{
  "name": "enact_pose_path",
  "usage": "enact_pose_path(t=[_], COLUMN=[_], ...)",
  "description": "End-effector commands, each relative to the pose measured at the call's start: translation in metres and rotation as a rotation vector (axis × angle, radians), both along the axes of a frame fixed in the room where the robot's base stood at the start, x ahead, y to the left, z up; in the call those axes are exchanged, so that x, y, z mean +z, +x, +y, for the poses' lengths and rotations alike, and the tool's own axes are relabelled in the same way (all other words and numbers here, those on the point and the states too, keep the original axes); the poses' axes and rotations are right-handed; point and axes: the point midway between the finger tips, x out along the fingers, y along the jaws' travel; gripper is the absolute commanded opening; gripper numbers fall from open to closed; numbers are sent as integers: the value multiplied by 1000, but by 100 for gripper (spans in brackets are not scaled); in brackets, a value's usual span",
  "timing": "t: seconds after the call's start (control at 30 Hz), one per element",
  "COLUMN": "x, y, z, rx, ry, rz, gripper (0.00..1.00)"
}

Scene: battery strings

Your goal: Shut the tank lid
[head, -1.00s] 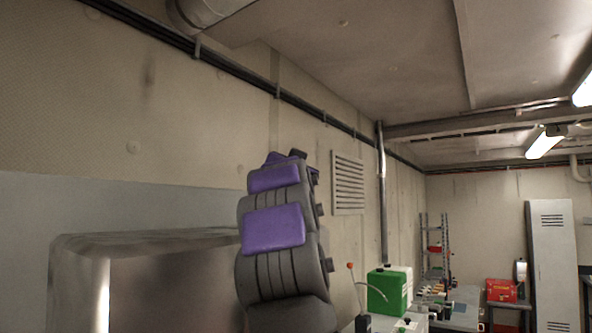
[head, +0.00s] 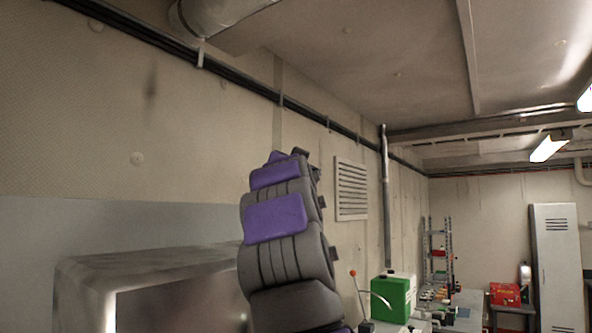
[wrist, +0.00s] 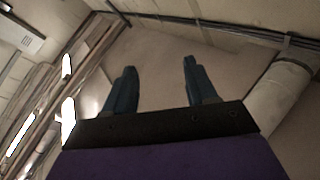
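My gripper (wrist: 158,80) shows in the wrist view with its two dark blue fingers apart and nothing between them. It points up toward the wall and ceiling. In the head view my arm, grey with purple pads, rises in the lower middle; the gripper itself cannot be made out there. A large grey metal box (head: 170,262) stands at the lower left, partly hidden by my arm. I cannot tell whether it is the tank, and no lid can be made out with certainty.
A green box (head: 391,297) stands on a cluttered bench right of my arm. Further back are a shelf rack (head: 438,255), a red box (head: 505,294) and a tall pale locker (head: 556,265). A wall vent (head: 351,189) is behind my arm. A duct (wrist: 280,95) runs overhead.

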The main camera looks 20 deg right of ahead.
Motion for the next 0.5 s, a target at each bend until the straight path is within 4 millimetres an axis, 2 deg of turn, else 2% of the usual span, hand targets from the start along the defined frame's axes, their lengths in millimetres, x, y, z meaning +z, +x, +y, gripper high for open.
enact_pose_path(t=[0.5], x=[7], y=[-102], z=[14], rx=[0], ry=[-1], rz=[-8], gripper=[57])
